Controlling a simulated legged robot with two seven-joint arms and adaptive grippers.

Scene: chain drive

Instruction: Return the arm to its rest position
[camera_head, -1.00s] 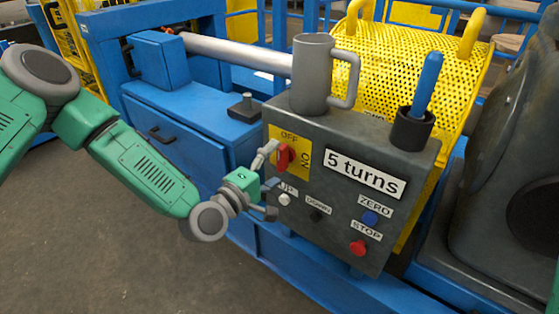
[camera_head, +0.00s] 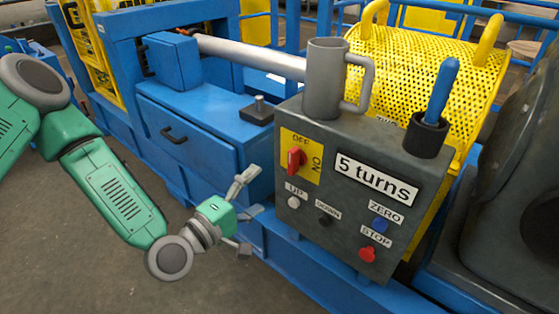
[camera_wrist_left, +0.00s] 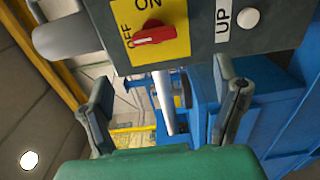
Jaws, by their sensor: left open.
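My left arm comes in from the left in the head view. Its gripper (camera_head: 248,212) is open and empty, just left of the grey control box (camera_head: 345,236) and apart from it. The red rotary switch (camera_head: 295,161) sits on a yellow OFF/ON plate on the box face. In the left wrist view, the two open fingers (camera_wrist_left: 165,105) stand wide apart with nothing between them. The red switch also shows there (camera_wrist_left: 154,35), with the UP button (camera_wrist_left: 248,17) to its right. My right gripper is not in view.
A grey mug (camera_head: 325,82) and a black holder with a blue-handled tool (camera_head: 438,95) stand on the box. Blue machine framing with a drawer (camera_head: 188,140) lies behind my gripper. A yellow perforated guard (camera_head: 425,80) is behind the box. Open floor (camera_head: 90,260) lies at lower left.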

